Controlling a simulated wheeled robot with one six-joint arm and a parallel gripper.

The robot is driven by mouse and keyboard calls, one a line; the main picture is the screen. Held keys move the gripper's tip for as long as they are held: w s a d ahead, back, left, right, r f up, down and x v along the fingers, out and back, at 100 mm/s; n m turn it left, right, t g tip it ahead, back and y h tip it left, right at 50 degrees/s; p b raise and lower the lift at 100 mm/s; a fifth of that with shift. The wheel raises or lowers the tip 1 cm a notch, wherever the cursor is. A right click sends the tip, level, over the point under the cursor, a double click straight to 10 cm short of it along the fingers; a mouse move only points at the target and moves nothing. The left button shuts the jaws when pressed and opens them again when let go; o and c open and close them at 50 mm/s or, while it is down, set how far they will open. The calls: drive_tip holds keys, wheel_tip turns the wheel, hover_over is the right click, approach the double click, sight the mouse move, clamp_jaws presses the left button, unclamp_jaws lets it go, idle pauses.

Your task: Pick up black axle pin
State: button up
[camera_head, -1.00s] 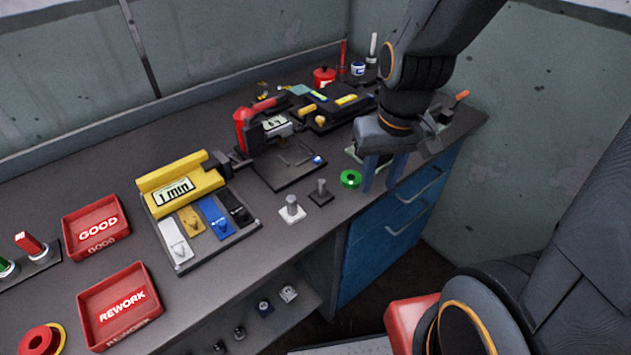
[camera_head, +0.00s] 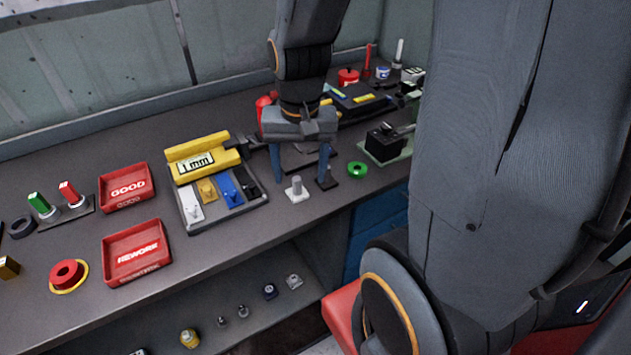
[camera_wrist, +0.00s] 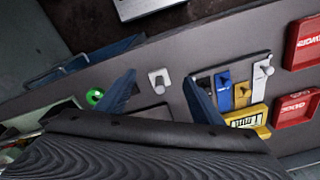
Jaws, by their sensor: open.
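The black axle pin (camera_head: 327,183), a grey post on a black square base, stands upright on the bench in the head view, right of a white-based pin (camera_head: 296,191). My gripper (camera_head: 300,179) hangs above the bench with its blue fingers apart and nothing between them. Its right finger overlaps the black axle pin in the picture; contact cannot be told. In the wrist view, the white-based pin (camera_wrist: 159,82) shows between the fingers of my gripper (camera_wrist: 159,77). A dark part, perhaps the black pin, is mostly hidden beside the left finger there.
A green ring (camera_head: 357,169) lies right of the black pin. A tray of coloured pieces (camera_head: 222,213) and a yellow 1 mm gauge (camera_head: 203,158) stand left. Red GOOD (camera_head: 126,189) and REWORK (camera_head: 136,252) bins are farther left. A black device (camera_head: 388,141) stands right.

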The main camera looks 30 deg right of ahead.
sight(327, 181)
drive_tip(key=w+d+m, duration=0.1)
drive_tip(key=d+m, duration=0.2)
drive_tip(key=m, duration=0.1)
drive_tip(key=w+d+f+m, duration=0.1)
drive_tip(key=w+d+m, duration=0.1)
drive_tip(key=m, duration=0.3)
drive_tip(key=w+d+m+g, duration=0.1)
drive_tip(key=d+m, duration=0.3)
drive_tip(key=d, duration=0.1)
drive_tip(key=shift+w+f, duration=0.2)
drive_tip(key=shift+w, duration=0.05)
drive_tip(key=shift+d+f+m, duration=0.1)
drive_tip(key=shift+d+m, duration=0.15)
drive_tip(key=shift+m, duration=0.25)
wheel_tip(327, 181, down, 2)
drive_tip(key=shift+f, duration=0.1)
drive_tip(key=shift+w+a+f+p, duration=0.1)
drive_tip(key=shift+f+p, duration=0.2)
drive_tip(key=shift+f, duration=0.6)
drive_tip(key=shift+w+a+f+p, duration=0.15)
drive_tip(key=shift+f+p, duration=0.15)
drive_tip(key=shift+f, duration=0.65)
drive_tip(key=shift+w+a+f+p, duration=0.1)
drive_tip(key=shift+f+p, duration=0.2)
drive_tip(key=shift+f, duration=0.6)
drive_tip(key=shift+c, duration=0.5)
drive_tip(key=c, duration=1.4)
